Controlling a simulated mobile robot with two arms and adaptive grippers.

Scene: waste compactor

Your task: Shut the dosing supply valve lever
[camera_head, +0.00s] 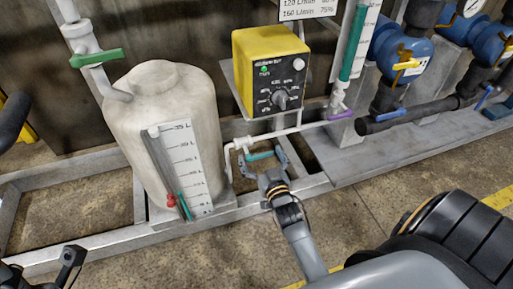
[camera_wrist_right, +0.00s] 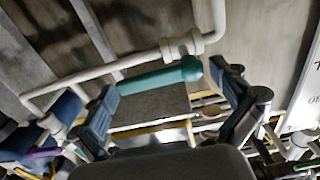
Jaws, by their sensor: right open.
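A teal lever (camera_head: 260,155) sits on a small white valve in the thin pipe between the tank and the yellow dosing pump (camera_head: 270,65). In the right wrist view the teal lever (camera_wrist_right: 160,75) lies crosswise between my finger pads, beside the white pipe and below the valve body (camera_wrist_right: 182,46). My right gripper (camera_head: 263,163) is open with a finger near each end of the lever. Whether a pad touches it, I cannot tell. My left gripper (camera_head: 42,264) shows partly at the bottom left corner, its fingers apart, away from the lever.
A beige tank (camera_head: 160,110) with a level scale stands left of the lever. A green-handled valve (camera_head: 95,57) is above it. A purple lever (camera_head: 341,115) and blue units (camera_head: 400,55) are to the right. A grey frame rail (camera_head: 120,240) runs below; the floor in front is clear.

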